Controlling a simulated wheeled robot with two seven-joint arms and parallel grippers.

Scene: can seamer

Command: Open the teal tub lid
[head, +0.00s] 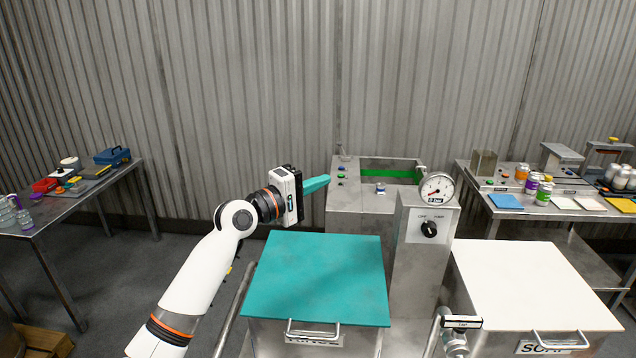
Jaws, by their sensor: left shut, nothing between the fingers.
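The teal tub lid (322,278) lies flat and shut on a metal tub at the lower middle. A metal bar handle (313,331) is at its front edge, above a label that I cannot read. My left gripper (325,181) is shut and empty, with its teal fingers pointing right. It appears above and behind the lid's back edge, apart from it. The inside of the tub is hidden. My right gripper is not in view.
A grey post with a gauge (437,188) and a knob (429,229) stands between the teal lid and a white-lidded tub (530,285). A metal machine (360,200) stands behind. Side tables (95,190) hold small items. A metal fitting (457,340) is at the front.

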